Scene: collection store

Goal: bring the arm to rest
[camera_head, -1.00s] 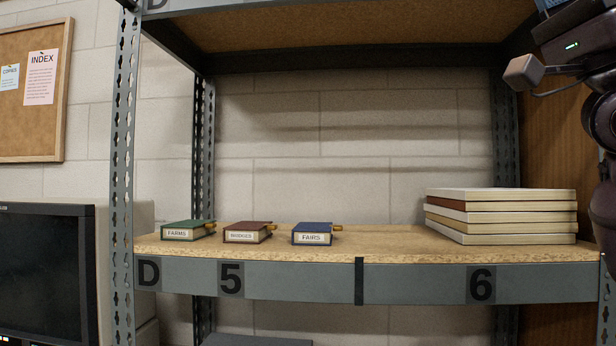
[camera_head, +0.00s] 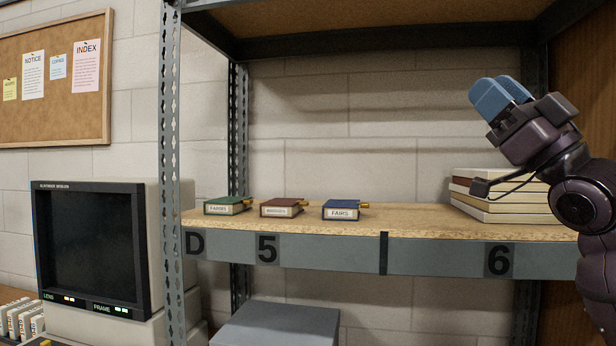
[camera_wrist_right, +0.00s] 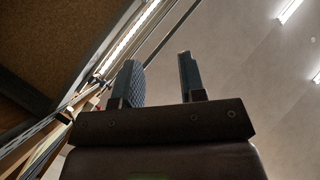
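My right arm comes in from the right edge of the head view, bent upward in front of the shelf unit. My right gripper (camera_head: 500,96) has blue fingers that point up and to the left, above the shelf board. In the right wrist view the gripper (camera_wrist_right: 160,78) has its two fingers apart with nothing between them. It touches nothing that I can see. Its wrist partly hides the stack of books (camera_head: 480,198) behind it. My left gripper is not in view.
On the shelf board (camera_head: 420,222) lie a green book (camera_head: 226,206), a dark red book (camera_head: 281,208) and a blue book (camera_head: 341,210). A monitor (camera_head: 95,255) stands left of the metal upright (camera_head: 169,120). A grey box (camera_head: 280,325) is below. The board's middle is clear.

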